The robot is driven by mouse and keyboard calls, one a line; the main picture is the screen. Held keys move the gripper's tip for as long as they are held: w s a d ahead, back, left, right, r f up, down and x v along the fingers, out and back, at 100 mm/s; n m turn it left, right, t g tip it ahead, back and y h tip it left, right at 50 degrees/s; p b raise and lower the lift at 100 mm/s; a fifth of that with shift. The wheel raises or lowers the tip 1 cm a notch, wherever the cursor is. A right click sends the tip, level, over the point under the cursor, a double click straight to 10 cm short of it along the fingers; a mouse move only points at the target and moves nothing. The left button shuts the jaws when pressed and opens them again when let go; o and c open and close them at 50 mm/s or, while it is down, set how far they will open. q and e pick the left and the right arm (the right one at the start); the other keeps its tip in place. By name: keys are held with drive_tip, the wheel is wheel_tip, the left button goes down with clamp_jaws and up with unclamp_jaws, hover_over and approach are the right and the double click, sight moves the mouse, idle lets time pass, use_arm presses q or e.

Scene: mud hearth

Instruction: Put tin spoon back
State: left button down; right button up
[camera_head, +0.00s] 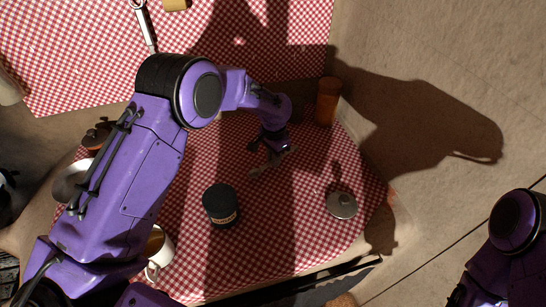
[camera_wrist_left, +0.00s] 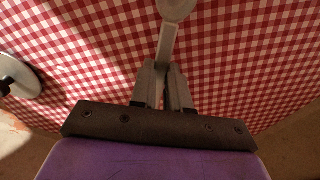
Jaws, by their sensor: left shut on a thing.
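The tin spoon (camera_wrist_left: 167,42) is a grey, flat-handled piece with a round end at the top of the left wrist view. My left gripper (camera_wrist_left: 163,88) is shut on its handle, and the round end points away from me. In the head view my left gripper (camera_head: 271,158) is over the checked cloth, between the dark canister and the orange cylinder. The spoon is small and dim there. I cannot tell its height above the cloth. My right gripper is out of view.
A dark canister (camera_head: 221,206), a metal lid (camera_head: 341,205), an orange cylinder (camera_head: 328,100) and a white mug (camera_head: 161,252) stand around the near red checked cloth (camera_head: 290,235). A metal wrench-like tool (camera_head: 146,29) lies on the far cloth. Cloth between canister and lid is clear.

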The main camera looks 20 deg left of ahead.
sight(274, 171)
use_arm(q)
wheel_tip(274, 171, down, 3)
drive_tip(key=shift+r+b, duration=0.15)
drive_tip(key=shift+b, duration=0.7)
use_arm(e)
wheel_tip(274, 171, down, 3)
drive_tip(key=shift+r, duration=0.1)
use_arm(q)
drive_tip(key=shift+r, duration=0.1)
drive_tip(key=shift+f, duration=0.65)
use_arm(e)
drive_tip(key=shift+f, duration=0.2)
use_arm(q)
drive_tip(key=c, duration=1)
unclamp_jaws()
drive_tip(key=shift+c, duration=0.2)
wheel_tip(274, 171, up, 10)
drive_tip(key=shift+r+b, duration=0.25)
drive_tip(key=shift+b, duration=0.6)
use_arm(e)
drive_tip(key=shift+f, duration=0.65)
